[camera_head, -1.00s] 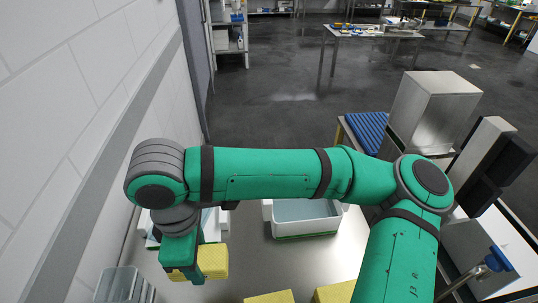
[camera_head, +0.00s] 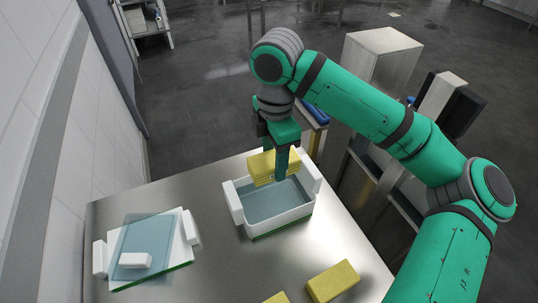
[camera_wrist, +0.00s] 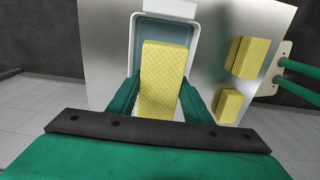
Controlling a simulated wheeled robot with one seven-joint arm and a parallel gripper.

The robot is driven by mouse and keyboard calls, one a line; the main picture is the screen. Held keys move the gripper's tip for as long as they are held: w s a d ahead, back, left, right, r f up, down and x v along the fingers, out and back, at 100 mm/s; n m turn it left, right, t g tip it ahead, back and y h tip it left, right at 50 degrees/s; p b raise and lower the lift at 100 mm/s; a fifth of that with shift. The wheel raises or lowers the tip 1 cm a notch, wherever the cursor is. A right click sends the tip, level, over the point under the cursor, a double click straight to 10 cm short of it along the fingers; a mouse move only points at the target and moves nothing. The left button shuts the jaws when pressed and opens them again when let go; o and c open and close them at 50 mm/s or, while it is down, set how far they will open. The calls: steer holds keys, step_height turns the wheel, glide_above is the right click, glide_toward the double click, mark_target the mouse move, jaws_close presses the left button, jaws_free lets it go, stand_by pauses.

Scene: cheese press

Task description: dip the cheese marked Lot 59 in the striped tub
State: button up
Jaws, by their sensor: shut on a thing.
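My gripper (camera_head: 280,163) is shut on a yellow block of cheese (camera_head: 262,167), which also shows between the fingers in the wrist view (camera_wrist: 163,72). No lot mark can be read on it. The held cheese is over the far part of an open white tub (camera_head: 240,222) with blue-grey liquid inside. In the wrist view the tub rim (camera_wrist: 133,45) shows around and beyond the cheese. A thin green band runs along the tub's base. I cannot tell whether the cheese's lower edge touches the liquid.
A second white tub (camera_head: 190,228) with a bluish, translucent lid and white handle stands left on the steel table (camera_head: 215,275). More yellow cheeses (camera_head: 332,281) lie at the near edge. A metal box (camera_head: 380,60) stands beyond, at the right.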

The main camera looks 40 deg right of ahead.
mark_target(273, 168)
steer(key=shift+w+f, duration=0.2)
steer(key=shift+f, duration=1.45)
steer(key=shift+s+d+f, duration=0.1)
steer(key=shift+s+f, duration=0.15)
steer(key=shift+f, duration=6.1)
steer(key=shift+w, duration=0.1)
